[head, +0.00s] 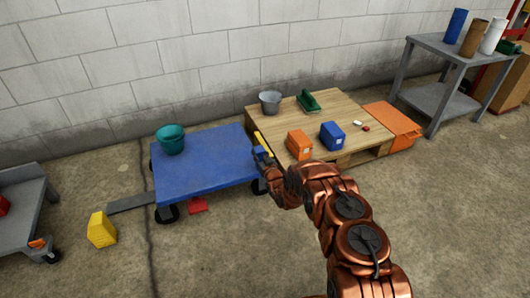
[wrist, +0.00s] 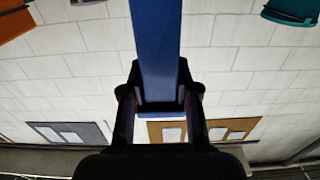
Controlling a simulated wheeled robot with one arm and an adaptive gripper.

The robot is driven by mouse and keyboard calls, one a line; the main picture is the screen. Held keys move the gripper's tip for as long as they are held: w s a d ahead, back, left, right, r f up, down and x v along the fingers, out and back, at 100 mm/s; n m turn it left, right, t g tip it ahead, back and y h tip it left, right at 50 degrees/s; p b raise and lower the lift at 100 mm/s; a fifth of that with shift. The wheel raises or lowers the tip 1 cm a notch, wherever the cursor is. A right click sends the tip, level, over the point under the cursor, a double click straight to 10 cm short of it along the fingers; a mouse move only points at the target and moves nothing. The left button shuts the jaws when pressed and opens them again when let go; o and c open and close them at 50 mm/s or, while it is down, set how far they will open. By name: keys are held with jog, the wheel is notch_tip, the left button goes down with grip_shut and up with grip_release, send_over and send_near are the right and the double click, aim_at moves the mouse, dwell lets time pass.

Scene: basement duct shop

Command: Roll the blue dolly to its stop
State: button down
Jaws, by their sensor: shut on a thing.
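The blue dolly (head: 210,172) is a low flat platform on dark wheels, left of the wooden pallet. A teal bucket (head: 170,139) stands on its far left part. My gripper (head: 264,158) is at the dolly's right edge, beside the pallet. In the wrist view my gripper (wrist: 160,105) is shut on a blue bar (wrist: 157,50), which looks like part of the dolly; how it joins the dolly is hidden. A grey strip (head: 145,203) lies on the floor left of the dolly. I cannot tell which thing is the stop.
The pallet (head: 345,112) bears a grey bucket, a green tray and orange and blue boxes. A red block (head: 198,205) lies at the dolly's front edge. A yellow block (head: 101,229) and a grey cart (head: 22,208) stand left. The front floor is clear.

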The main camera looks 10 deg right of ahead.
jog(key=shift+d, duration=0.35)
jog(key=c, duration=0.8)
grip_release()
jog(key=shift+c, duration=0.2)
jog(key=shift+a, duration=0.1)
jog(key=shift+s, duration=0.1)
jog(key=v, duration=1.1)
jog(key=shift+s, duration=0.35)
jog(key=shift+f, duration=0.1)
